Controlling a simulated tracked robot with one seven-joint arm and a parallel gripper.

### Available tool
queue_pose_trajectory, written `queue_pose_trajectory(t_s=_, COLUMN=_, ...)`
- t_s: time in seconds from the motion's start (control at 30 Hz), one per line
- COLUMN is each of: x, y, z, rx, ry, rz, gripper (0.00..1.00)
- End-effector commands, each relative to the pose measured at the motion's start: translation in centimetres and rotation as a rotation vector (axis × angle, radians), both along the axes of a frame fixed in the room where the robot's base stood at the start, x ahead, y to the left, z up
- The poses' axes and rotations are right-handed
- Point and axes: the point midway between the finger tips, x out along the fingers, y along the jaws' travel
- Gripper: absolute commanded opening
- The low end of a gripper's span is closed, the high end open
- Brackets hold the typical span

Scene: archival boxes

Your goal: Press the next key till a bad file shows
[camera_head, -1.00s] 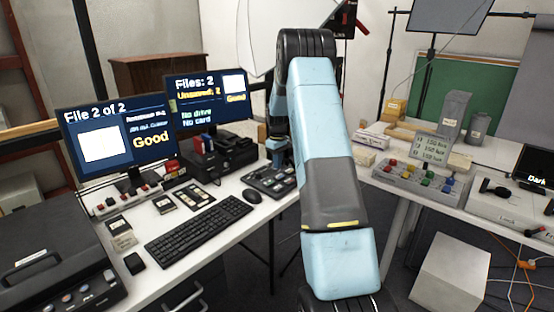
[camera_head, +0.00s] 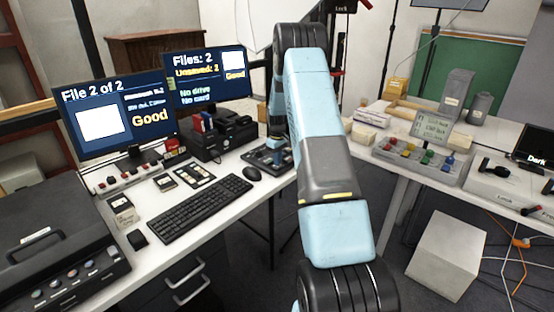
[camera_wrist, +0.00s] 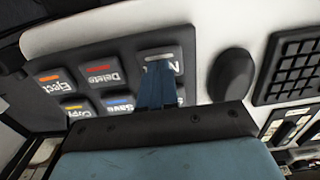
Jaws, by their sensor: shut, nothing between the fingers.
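The key pad (camera_head: 262,160) lies on the white desk, partly hidden behind my arm in the head view. In the wrist view the pad (camera_wrist: 84,88) shows keys marked Eject, Delete, Copy and Save, and a key (camera_wrist: 176,61) of which only an "N" is readable. My gripper (camera_wrist: 158,68) is shut and empty, its blue fingertips over that key and covering part of its label. Whether they touch it I cannot tell. The left monitor (camera_head: 112,114) reads "File 2 of 2" and "Good". The right monitor (camera_head: 206,88) reads "Files: 2", "Good", "No drive" and "No card".
A mouse (camera_head: 251,174) and a keyboard (camera_head: 200,208) lie beside the pad. A black case (camera_head: 55,255) stands at the desk's front left. Another table at the right holds a panel of coloured buttons (camera_head: 420,158). A pale box (camera_head: 447,255) stands on the floor.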

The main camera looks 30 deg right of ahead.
Motion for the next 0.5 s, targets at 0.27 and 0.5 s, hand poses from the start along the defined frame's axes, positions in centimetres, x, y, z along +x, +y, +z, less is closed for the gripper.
queue_pose_trajectory(t_s=0.27, x=-0.1, y=0.0, z=-1.8, rx=0.001, ry=0.003, rz=-0.001, gripper=0.00)
queue_pose_trajectory(t_s=0.5, x=-0.3, y=0.1, z=-2.4, rx=0.003, ry=0.007, rz=0.000, gripper=0.00)
